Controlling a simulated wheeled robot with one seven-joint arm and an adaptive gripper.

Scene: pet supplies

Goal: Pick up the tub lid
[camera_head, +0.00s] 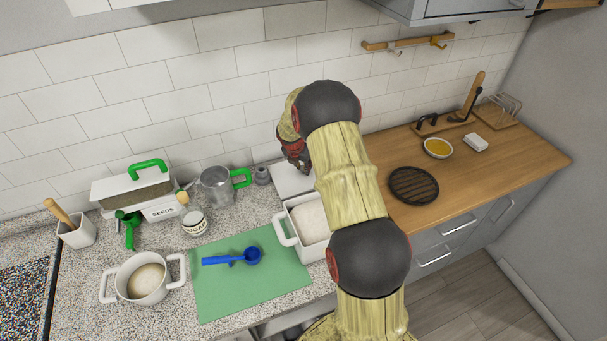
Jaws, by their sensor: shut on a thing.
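The tub lid (289,182) is a flat white piece at the back of the counter, just behind the white tub (288,233). My gripper (303,167) is at the lid's back part, pointing down, and is shut on it. My arm hides the lid's right side and much of the gripper, so the grip itself is not clear. I cannot tell whether the lid is lifted or rests on the counter. The tub stands open in front, with pale contents and a handle on its left.
A green mat (215,290) with a blue scoop (235,258) lies to the left. A green-handled jug (218,187), a small grey item (262,175) and a seeds box (115,190) stand along the back. A white pot (122,292) is at front left. A black trivet (414,185) lies right.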

